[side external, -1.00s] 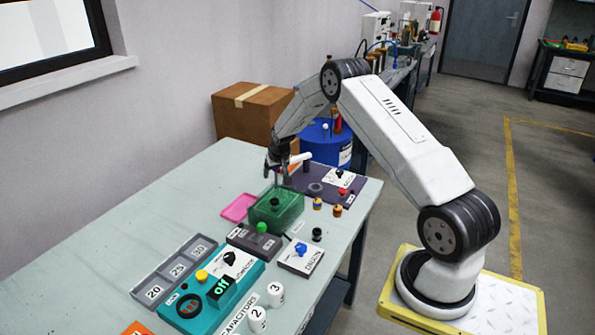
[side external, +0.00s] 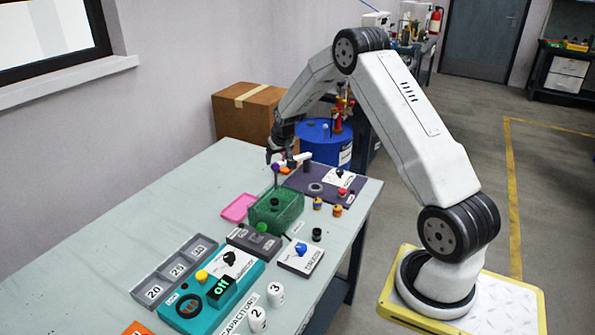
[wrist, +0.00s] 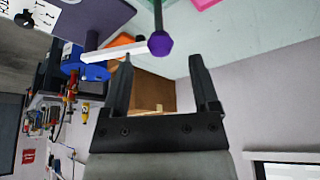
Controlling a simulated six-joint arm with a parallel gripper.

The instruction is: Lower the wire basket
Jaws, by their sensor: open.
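The green mesh basket (side external: 290,217) sits on the bench in the side view, with a small black knob inside it. A purple knob (wrist: 160,43) tops a dark green rod in the wrist view. It also shows in the side view (side external: 276,167), above the back of the basket. My gripper (wrist: 161,66) is open and empty, and the knob appears just beyond its fingertips, roughly centred between them. In the side view my gripper (side external: 279,156) is close to the knob and tilted. I cannot tell if they touch.
A white bar (wrist: 108,51) with an orange part lies close beside the gripper. A purple panel (side external: 325,180), a pink tray (side external: 237,208) and a teal control box (side external: 212,290) share the bench. A cardboard box (side external: 245,115) and blue drum (side external: 320,140) stand behind.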

